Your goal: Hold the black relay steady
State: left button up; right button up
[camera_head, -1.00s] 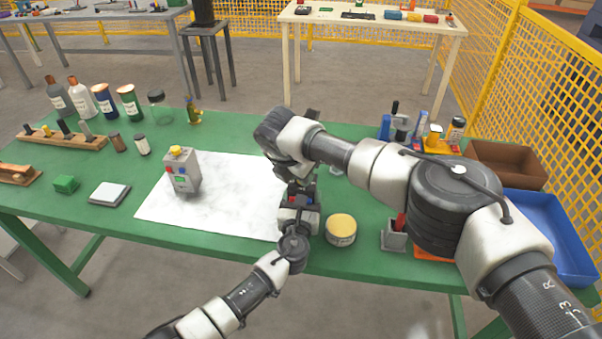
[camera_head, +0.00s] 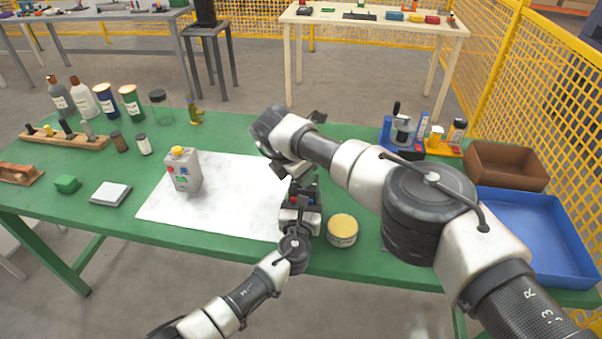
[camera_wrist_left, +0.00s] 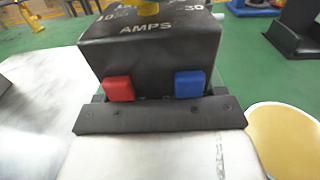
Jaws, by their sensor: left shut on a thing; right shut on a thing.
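The black relay (camera_head: 312,196) is at the right edge of the white sheet, partly covered by my arms. In the left wrist view the relay (camera_wrist_left: 150,55) fills the upper middle, with "AMPS" lettering, a yellow part at the top edge, and red and blue blocks on its near side. My left gripper (camera_head: 298,214) is shut on the relay from the near side; its fingers are mostly hidden. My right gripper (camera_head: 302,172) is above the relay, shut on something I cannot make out. Whether it touches the relay is hidden.
A round yellow-topped tin (camera_head: 342,230) stands close right of the relay. A grey box with a yellow knob (camera_head: 183,168) stands on the white sheet (camera_head: 225,200). A blue tray (camera_head: 535,230) and brown bin (camera_head: 507,163) are at the right. Bottles stand at the back left.

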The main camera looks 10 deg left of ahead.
jog(key=o, duration=0.9)
jog(key=shift+o, duration=0.2)
jog(key=shift+r, duration=0.1)
jog(key=v, duration=1.2)
pick_arm(q)
jog(key=o, duration=1.2)
